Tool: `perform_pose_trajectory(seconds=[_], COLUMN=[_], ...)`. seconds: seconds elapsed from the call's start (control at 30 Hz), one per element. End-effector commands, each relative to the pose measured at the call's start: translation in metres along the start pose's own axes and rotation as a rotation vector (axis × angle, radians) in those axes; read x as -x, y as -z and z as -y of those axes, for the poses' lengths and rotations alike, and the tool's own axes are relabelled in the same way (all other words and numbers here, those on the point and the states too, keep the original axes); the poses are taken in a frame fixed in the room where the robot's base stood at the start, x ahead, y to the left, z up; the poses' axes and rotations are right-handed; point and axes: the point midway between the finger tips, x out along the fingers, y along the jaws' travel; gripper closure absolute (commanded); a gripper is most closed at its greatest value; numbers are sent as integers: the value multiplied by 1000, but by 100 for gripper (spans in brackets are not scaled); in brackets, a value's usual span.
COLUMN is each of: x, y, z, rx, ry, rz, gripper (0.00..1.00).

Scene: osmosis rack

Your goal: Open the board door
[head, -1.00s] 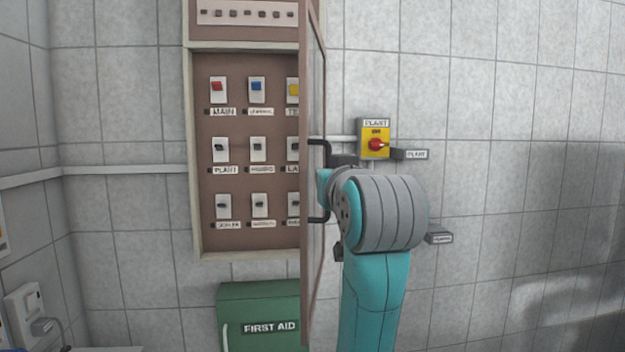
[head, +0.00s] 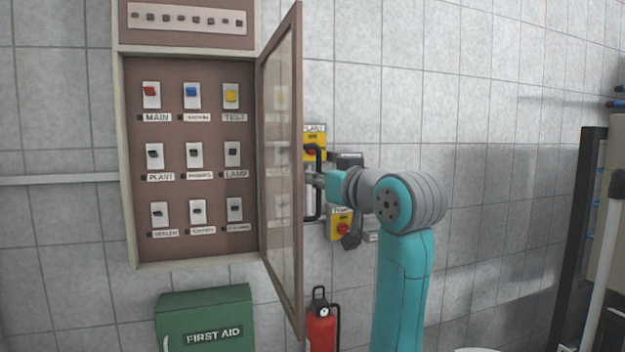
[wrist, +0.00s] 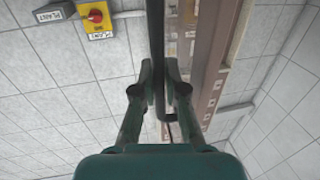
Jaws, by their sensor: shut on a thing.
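The board door (head: 299,120) is a brown-framed glass panel. It stands open, swung outward from the right side of the board cabinet (head: 128,200), and the rows of switches inside are uncovered. Its black bar handle (head: 319,154) is on the door's outer face, on the right in the head view. My gripper (head: 313,183) is at the handle's middle. In the wrist view my gripper (wrist: 159,70) is shut on the dark handle bar (wrist: 158,50), with one finger on each side. The fingertips are partly hidden behind my wrist in the head view.
A yellow switch box (head: 341,225) with a red knob is on the wall behind my arm; another (head: 313,143) is partly hidden by the door. A green first aid box (head: 205,315) and a red extinguisher (head: 321,330) are below. The wall right of my arm is bare.

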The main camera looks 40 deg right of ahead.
Motion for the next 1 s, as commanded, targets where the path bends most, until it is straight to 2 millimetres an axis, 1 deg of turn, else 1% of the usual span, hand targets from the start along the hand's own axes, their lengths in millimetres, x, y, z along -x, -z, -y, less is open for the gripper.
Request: perform_pose_trajectory(seconds=[0.33,0.37,0.4,0.77,0.87,1.0], x=[0,0,0,2,11,33], y=[1,1,1,1,1,1], z=[-1,0,0,-1,-1,-1], rx=[0,0,0,0,1,2], ry=[0,0,0,-1,-2,-2], rz=[-2,-2,-2,-2,-4,-4], gripper=[100,87,77,77,77,77])
